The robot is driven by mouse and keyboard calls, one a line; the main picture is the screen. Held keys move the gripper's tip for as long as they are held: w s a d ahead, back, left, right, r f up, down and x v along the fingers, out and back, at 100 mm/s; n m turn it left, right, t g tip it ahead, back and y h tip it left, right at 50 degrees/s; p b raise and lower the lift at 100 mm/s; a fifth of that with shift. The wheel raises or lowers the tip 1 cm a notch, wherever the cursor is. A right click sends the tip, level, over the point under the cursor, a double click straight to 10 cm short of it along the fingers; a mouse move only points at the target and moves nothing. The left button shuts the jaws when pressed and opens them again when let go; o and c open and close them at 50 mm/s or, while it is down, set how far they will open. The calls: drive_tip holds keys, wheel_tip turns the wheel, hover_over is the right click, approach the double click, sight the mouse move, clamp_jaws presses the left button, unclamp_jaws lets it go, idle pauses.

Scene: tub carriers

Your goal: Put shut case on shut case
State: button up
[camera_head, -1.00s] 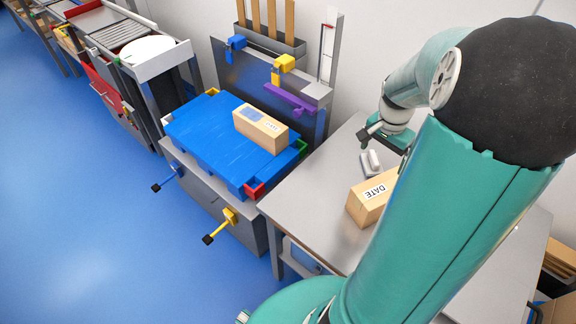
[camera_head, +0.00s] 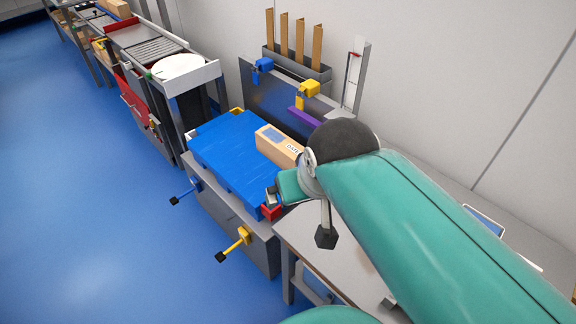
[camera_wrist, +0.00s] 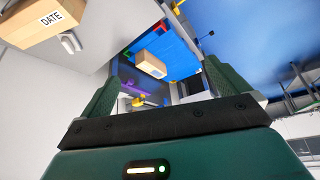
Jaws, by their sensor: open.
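One closed tan cardboard case (camera_head: 277,146) lies on the blue slatted platform (camera_head: 222,150), near its back right; the wrist view shows it too (camera_wrist: 150,64). A second closed case (camera_wrist: 40,22), labelled DATE, sits on the grey table at the top left of the wrist view. My arm hides it in the head view. My gripper (camera_wrist: 162,70) is open, with nothing between its dark green fingers. In the head view my gripper (camera_head: 276,196) is by the platform's front right corner, apart from both cases as far as I can tell.
The grey table (camera_head: 300,238) stands right of the platform. A small white item (camera_wrist: 71,43) is beside the DATE case. Yellow (camera_head: 235,242) and blue (camera_head: 186,190) handles stick out in front of the platform's stand. A rack with purple and yellow parts rises behind. Blue floor at left is clear.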

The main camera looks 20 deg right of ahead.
drive_tip(key=shift+s+a, duration=0.25)
drive_tip(key=shift+a, duration=0.1)
